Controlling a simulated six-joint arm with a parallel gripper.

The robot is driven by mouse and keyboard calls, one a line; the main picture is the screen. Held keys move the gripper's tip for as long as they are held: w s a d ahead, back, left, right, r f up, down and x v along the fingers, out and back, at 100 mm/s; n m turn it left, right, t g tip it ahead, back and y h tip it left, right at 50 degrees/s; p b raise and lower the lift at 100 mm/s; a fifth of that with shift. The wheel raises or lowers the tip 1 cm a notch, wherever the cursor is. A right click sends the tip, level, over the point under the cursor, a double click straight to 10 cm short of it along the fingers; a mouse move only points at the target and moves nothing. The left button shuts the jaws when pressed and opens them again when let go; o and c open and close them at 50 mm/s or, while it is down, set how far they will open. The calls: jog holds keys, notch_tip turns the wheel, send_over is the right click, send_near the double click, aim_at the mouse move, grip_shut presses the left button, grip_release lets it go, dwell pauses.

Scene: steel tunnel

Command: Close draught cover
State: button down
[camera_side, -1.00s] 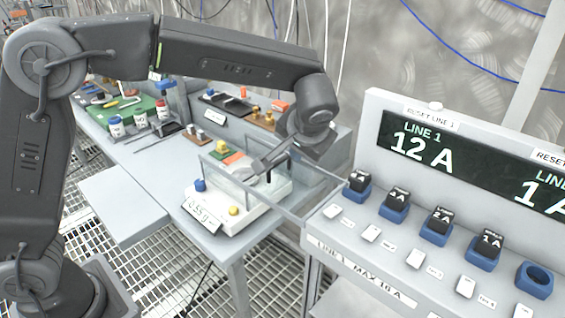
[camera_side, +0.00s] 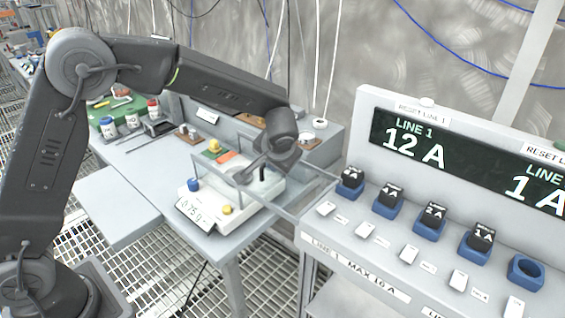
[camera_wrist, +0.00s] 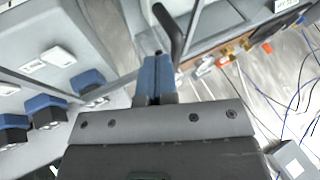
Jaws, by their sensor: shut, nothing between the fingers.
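The draught cover (camera_side: 236,180) is a clear-walled frame with grey edges around the pan area of a white balance (camera_side: 215,212). Its rails reach right toward the control desk. A short black upright handle (camera_side: 262,173) stands at the cover, beside my gripper. My gripper (camera_side: 248,172) is low over the cover, empty. In the wrist view, the blue fingers of my gripper (camera_wrist: 155,65) are together, and the dark handle (camera_wrist: 170,28) lies just beyond their tips. I cannot tell whether they touch.
The control desk (camera_side: 330,243) with black plugs in blue sockets stands close on the right. Small weights on a wooden block (camera_side: 190,134) are behind. The table's front left is clear.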

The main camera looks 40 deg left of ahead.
jog(key=shift+a, duration=0.15)
jog(key=a, duration=1.8)
jog(key=shift+a, duration=0.15)
jog(key=s+d+r, duration=0.4)
jog(key=d+r, duration=0.5)
jog(key=s+d+r+h, duration=0.1)
jog(key=s+d, duration=0.3)
jog(key=s, duration=0.8)
jog(key=s+d+r+m+t+h, duration=0.1)
jog(key=s+d+r+h, duration=0.1)
jog(key=s, duration=1.1)
jog(key=shift+s+d+h, duration=0.25)
jog(key=shift+d+h, duration=0.6)
jog(key=shift+h, duration=0.25)
